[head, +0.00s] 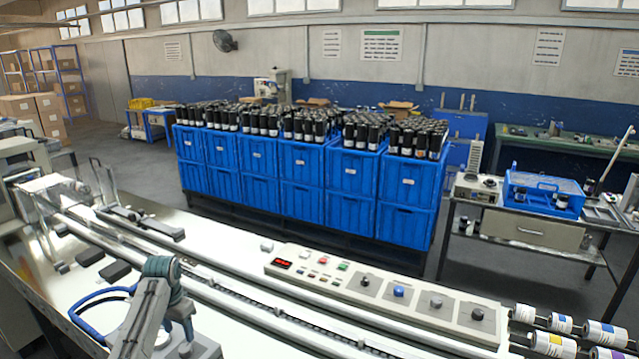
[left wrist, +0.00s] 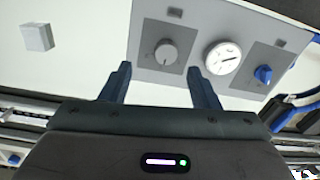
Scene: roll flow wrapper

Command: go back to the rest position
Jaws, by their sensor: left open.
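My left arm comes in at the lower left of the head view, over the bright machine bed. In the left wrist view my left gripper (left wrist: 159,69) is open, its two dark fingers well apart with nothing between them. Beyond the fingertips is a pale panel with a grey knob (left wrist: 165,53), a white round gauge (left wrist: 222,56) and a blue knob (left wrist: 263,74). The fingers overlap the panel in the picture; I see no clear contact. My right gripper is in neither view.
The machine bed carries long rails and a control panel (head: 380,293) with buttons and knobs. A blue hose (head: 85,316) lies beside my left arm. Stacked blue crates (head: 352,172) with dark rolls stand behind. White rolls (head: 553,343) sit at the lower right. Floor shows at the left.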

